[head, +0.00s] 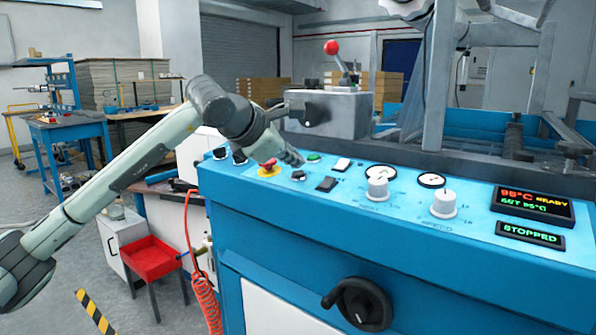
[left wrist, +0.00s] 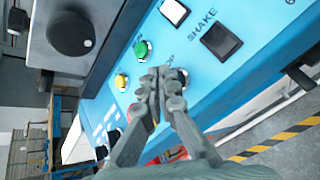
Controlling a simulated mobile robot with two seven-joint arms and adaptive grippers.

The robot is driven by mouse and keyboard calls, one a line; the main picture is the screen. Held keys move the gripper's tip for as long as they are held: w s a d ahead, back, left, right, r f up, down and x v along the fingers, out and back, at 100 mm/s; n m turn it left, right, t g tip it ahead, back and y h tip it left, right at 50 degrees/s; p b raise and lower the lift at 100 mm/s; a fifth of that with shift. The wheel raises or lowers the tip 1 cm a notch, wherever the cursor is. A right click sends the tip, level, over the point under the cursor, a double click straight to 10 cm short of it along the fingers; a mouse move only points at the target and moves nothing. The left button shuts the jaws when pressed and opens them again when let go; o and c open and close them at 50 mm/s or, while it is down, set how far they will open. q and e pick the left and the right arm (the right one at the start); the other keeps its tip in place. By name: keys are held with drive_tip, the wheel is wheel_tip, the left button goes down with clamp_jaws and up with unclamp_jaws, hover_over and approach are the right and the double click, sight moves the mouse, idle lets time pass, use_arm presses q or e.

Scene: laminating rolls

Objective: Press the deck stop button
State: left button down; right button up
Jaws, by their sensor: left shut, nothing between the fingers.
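The blue control deck (head: 420,225) carries a row of buttons. A small dark round button (head: 298,175) sits just below my left gripper (head: 292,158) in the head view. In the left wrist view, a dark button (left wrist: 183,75) beside a label ending in "OP" is partly hidden by the fingertips. My left gripper (left wrist: 164,78) is shut and empty, its tips over or beside this button; I cannot tell whether they touch it. The status display (head: 530,236) reads STOPPED. My right gripper is not in view.
A green button (left wrist: 141,50), a yellow button (left wrist: 121,82) and the black SHAKE rocker (left wrist: 221,41) are close by. A red button on a yellow base (head: 268,170) is left of the gripper. A grey box (head: 340,113) with a red-knobbed lever stands behind.

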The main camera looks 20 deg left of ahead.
use_arm(q)
drive_tip(key=shift+r, duration=0.25)
drive_tip(key=r+p, duration=0.1)
drive_tip(key=r, duration=0.1)
drive_tip(key=s+r+p, duration=0.1)
drive_tip(key=r, duration=0.1)
drive_tip(key=shift+a+r+p, duration=0.2)
drive_tip(key=shift+r+p, duration=0.1)
drive_tip(key=shift+r, duration=0.05)
drive_tip(key=shift+f, duration=0.1)
idle(0.6)
